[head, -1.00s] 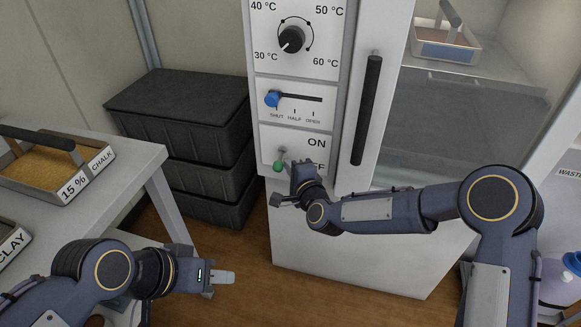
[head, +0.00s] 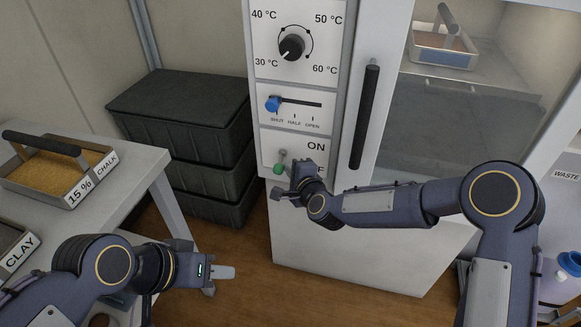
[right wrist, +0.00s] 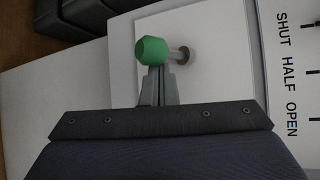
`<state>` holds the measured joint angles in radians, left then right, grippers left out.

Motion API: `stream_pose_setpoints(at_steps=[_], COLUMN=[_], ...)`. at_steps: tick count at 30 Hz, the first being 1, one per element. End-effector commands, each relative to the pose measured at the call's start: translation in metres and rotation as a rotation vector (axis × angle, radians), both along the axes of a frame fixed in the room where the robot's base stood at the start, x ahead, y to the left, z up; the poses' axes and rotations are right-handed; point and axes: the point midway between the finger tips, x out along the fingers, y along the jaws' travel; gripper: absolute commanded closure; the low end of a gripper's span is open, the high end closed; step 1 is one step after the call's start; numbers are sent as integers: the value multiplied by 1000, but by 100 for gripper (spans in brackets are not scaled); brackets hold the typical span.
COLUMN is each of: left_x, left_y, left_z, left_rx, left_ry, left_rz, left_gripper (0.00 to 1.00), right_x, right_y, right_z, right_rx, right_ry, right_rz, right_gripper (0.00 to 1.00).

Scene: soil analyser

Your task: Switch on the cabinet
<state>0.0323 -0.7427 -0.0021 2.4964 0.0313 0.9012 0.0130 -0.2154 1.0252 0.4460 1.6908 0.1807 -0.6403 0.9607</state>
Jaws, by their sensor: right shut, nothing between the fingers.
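The cabinet's white front panel (head: 268,145) carries a switch lever with a green knob (head: 279,168), beside the ON label (head: 316,147). The lever hangs downward, and the label below ON is mostly hidden by my right arm. My right gripper (head: 285,176) is at the knob, coming from the right. In the right wrist view its shut, empty fingers (right wrist: 157,85) end right beside the green knob (right wrist: 151,51); I cannot tell if they touch. My left gripper (head: 222,272) is low at left, away from the cabinet; its finger gap does not show.
Above the switch are a blue slider (head: 273,104) and a temperature dial (head: 291,47). The black door handle (head: 365,118) stands to the right. Dark stacked crates (head: 180,120) are left of the cabinet. A table (head: 135,165) with trays is at the left.

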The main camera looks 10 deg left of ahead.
Motion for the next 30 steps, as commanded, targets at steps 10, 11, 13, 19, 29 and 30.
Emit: stream_pose_setpoints(at_steps=[10, 11, 13, 19, 29, 30], left_x=[0, 0, 0, 0, 0, 0], left_y=[0, 0, 0, 0, 0, 0], left_z=[21, 24, 32, 61, 98, 101], left_rx=[0, 0, 0, 0, 0, 0], left_ry=[0, 0, 0, 0, 0, 0], left_rz=[0, 0, 0, 0, 0, 0], left_gripper=[60, 60, 60, 60, 60, 60], right_x=[-1, -1, -2, -3, -4, -4], right_y=[0, 0, 0, 1, 2, 1], right_z=[7, 9, 11, 18, 23, 23], right_rx=[4, 4, 6, 9, 15, 15], right_ry=[88, 100, 134, 254, 422, 440], right_rz=[0, 0, 0, 1, 2, 2], right_gripper=[100, 100, 100, 100, 100, 100])
